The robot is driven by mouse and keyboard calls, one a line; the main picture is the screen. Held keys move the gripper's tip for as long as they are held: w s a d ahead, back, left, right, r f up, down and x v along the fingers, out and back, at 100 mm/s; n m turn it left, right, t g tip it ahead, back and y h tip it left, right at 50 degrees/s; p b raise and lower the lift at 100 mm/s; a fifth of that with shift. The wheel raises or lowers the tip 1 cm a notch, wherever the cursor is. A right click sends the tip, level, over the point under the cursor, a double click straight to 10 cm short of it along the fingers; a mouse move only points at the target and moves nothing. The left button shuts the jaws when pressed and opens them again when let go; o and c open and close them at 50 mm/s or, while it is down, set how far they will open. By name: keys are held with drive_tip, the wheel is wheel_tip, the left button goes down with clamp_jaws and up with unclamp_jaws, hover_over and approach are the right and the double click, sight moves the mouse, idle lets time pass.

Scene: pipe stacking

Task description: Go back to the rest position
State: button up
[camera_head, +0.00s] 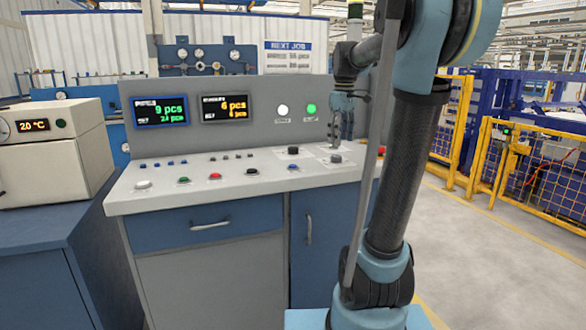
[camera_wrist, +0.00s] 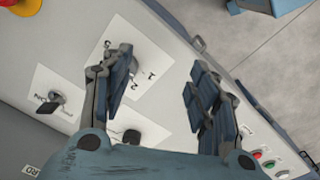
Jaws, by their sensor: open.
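My gripper (camera_head: 342,132) hangs fingers-down over the right part of the control console (camera_head: 143,206), partly beside my own arm. In the wrist view my gripper (camera_wrist: 160,85) has its two dark fingers spread wide apart with nothing between them. Below them lie white label plates with rotary knobs. One black knob (camera_wrist: 47,104) shows at the left, and another knob (camera_wrist: 132,136) is near the gripper's base. The left finger covers part of the plate marked 1 and 2.
The console carries several buttons, two displays (camera_head: 225,107), a white lamp (camera_head: 283,110) and a green lamp (camera_head: 311,109). A red-and-yellow button (camera_wrist: 22,6) shows in the wrist view. A beige device (camera_head: 55,150) stands left. Yellow fencing (camera_head: 535,160) stands right, with clear floor before it.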

drive_tip(key=s+f+m+t, duration=0.1)
drive_tip(key=s+f+m, duration=0.3)
drive_tip(key=s+f, duration=0.6)
drive_tip(key=s, duration=0.4)
drive_tip(key=shift+s+f, duration=0.25)
drive_tip(key=shift+s, duration=0.05)
drive_tip(key=s+f+m, duration=0.1)
drive_tip(key=s+f, duration=0.3)
drive_tip(key=f, duration=0.1)
drive_tip(key=s+f+m, duration=0.2)
drive_tip(key=s+f, duration=0.2)
drive_tip(key=f, duration=0.1)
drive_tip(key=s+f+m, duration=0.1)
drive_tip(key=s+f, duration=0.3)
drive_tip(key=f, duration=0.1)
drive_tip(key=shift+s+f+m+t, duration=0.2)
drive_tip(key=shift+m+t, duration=0.1)
drive_tip(key=shift+t, duration=0.1)
drive_tip(key=shift+c, duration=0.3)
drive_tip(key=shift+s+f, duration=0.1)
drive_tip(key=shift+f, duration=0.05)
drive_tip(key=c, duration=0.4)
drive_tip(key=shift+d, duration=0.2)
drive_tip(key=shift+c, duration=0.2)
